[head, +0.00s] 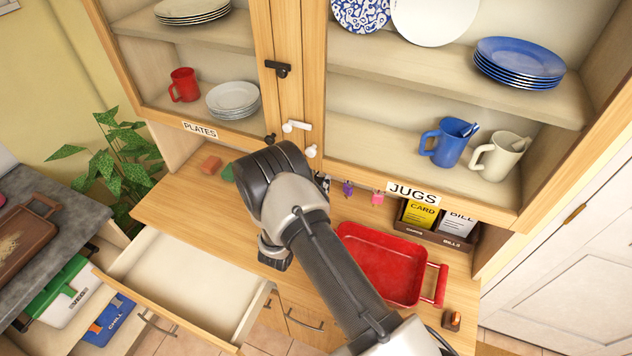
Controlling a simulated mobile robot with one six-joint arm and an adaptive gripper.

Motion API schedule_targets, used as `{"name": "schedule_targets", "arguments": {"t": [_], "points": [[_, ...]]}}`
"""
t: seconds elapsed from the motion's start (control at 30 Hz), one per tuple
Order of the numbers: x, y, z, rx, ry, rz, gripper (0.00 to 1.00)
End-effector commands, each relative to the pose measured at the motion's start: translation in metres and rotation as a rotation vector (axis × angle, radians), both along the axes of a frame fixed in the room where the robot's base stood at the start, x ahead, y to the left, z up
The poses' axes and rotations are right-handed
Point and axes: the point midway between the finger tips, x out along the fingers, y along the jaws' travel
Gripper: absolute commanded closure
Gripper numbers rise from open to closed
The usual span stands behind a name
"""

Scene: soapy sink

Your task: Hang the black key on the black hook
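My arm reaches in from the lower right and bends in front of the cupboard. A dark part at its end (275,254) shows below the bend. I see no fingertips, so I cannot tell whether my gripper is open or holds anything. I cannot make out the black key for certain. A small black and white item (323,182) hangs under the cupboard edge, partly behind my arm. A purple item (347,188) and a pink item (377,197) hang to its right. A small black peg (270,139) sits on the cupboard front; I cannot tell if it is the black hook.
An open, empty-looking drawer (190,275) juts out at lower left. A red tray (385,265) stands on the counter right of my arm. A card box (437,222) is behind it. Mugs and plates fill the shelves. A plant (115,165) stands left.

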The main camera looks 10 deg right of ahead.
Motion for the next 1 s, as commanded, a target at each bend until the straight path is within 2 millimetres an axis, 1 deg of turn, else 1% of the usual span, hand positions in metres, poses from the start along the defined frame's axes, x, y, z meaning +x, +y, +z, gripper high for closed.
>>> {"name": "schedule_targets", "arguments": {"t": [0.03,0.2,0.57,0.67,0.73,1.0], "points": [[0.0,0.0,0.0,0.0,0.0,0.0,0.56],[0.0,0.0,0.0,0.0,0.0,0.0,0.44],[-0.002,0.002,0.0,0.0,0.001,0.001,0.44],[-0.01,0.009,0.0,0.0,0.001,0.003,0.44],[-0.02,0.017,0.0,-0.001,0.002,0.005,0.44],[-0.067,0.051,0.0,-0.001,0.002,0.006,0.44]]}}
